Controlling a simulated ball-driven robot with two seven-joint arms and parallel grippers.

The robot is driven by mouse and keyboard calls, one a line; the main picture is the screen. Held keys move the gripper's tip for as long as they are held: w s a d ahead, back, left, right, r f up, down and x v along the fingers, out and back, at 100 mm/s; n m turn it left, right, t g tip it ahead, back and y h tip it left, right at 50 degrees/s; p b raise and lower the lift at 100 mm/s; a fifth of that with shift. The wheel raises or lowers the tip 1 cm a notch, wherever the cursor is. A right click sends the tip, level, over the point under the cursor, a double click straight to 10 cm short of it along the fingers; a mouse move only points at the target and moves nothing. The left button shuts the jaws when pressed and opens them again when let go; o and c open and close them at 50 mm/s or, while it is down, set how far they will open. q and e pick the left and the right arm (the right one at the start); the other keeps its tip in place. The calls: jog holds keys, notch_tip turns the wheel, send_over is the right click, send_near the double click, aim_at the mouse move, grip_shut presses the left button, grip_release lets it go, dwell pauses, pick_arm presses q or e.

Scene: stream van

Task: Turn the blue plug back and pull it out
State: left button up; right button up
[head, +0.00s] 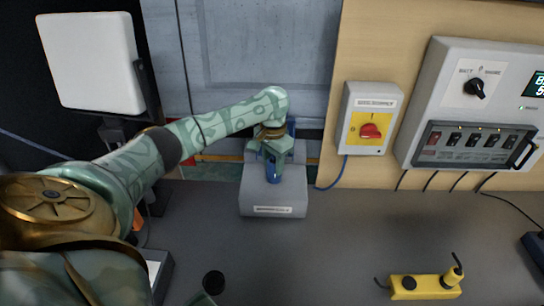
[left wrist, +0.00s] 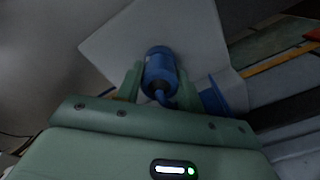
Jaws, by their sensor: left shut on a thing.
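The blue plug (head: 272,174) is at the grey socket box (head: 258,205), which has a label on its front. My left gripper (head: 271,155) reaches down over the box and is shut on the plug. In the left wrist view the blue plug (left wrist: 160,70) sits between the two green fingers of my left gripper (left wrist: 160,85). A blue part (left wrist: 212,98) of the socket shows beside them. Whether the plug is fully seated, and how far it is turned, I cannot tell.
A yellow panel with a red rotary switch (head: 370,130) is on the wall right of the box, with a blue cable below. A grey control panel (head: 480,105) is farther right. A yellow device (head: 425,286) lies on the counter. A white light panel (head: 90,62) stands left.

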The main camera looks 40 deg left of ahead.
pick_arm(q)
jog(key=shift+a+r+m+p, duration=0.15)
jog(key=shift+r+m+p, duration=0.4)
jog(key=shift+m+p, duration=0.45)
jog(key=shift+c, duration=0.4)
jog(key=shift+f+m, duration=0.1)
jog(key=shift+m, duration=0.3)
jog(key=shift+c, duration=0.6)
